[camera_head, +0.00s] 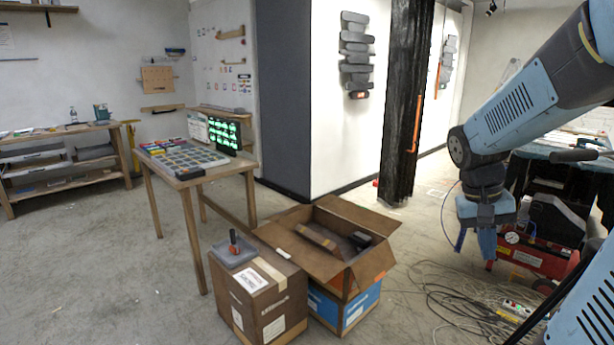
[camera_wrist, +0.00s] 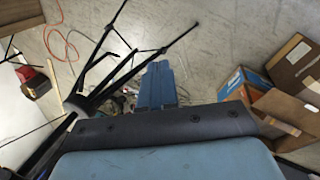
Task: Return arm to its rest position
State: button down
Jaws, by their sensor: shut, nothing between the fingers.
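My gripper (camera_wrist: 158,70) shows in the wrist view as two blue fingers side by side, shut with nothing between them. In the head view my blue and dark arm comes in from the upper right and bends down at the elbow. My gripper (camera_head: 487,246) hangs below it at the right, pointing down above the floor and touching nothing that I can see. Its fingertips are small there.
An open cardboard box (camera_head: 335,238) stands on a blue box (camera_head: 345,305), beside a closed brown box (camera_head: 258,300) with a grey tray (camera_head: 234,252). Loose cables (camera_head: 460,305) and a red machine (camera_head: 535,258) lie near my arm.

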jog(key=s+a+r+n+t+y, duration=0.1)
jog(key=s+a+r+n+t, duration=0.1)
jog(key=a, duration=0.5)
jog(key=s+a+r+n+t+y, duration=0.1)
jog(key=s+a+r+n+t, duration=0.1)
jog(key=a, duration=0.6)
notch_tip(320, 180, up, 3)
jog(key=s+t, duration=0.1)
jog(key=t, duration=0.1)
jog(key=shift+r+t+y, duration=0.2)
jog(key=shift+t+y, duration=0.1)
jog(key=shift+t, duration=0.1)
jog(key=c, duration=1.8)
grip_release()
jog(key=shift+s+a+r, duration=0.1)
jog(key=shift+a, duration=0.25)
jog(key=shift+c, duration=0.2)
jog(key=shift+o, duration=0.7)
jog(key=shift+a, duration=0.1)
jog(key=o, duration=0.6)
jog(key=shift+o, duration=0.4)
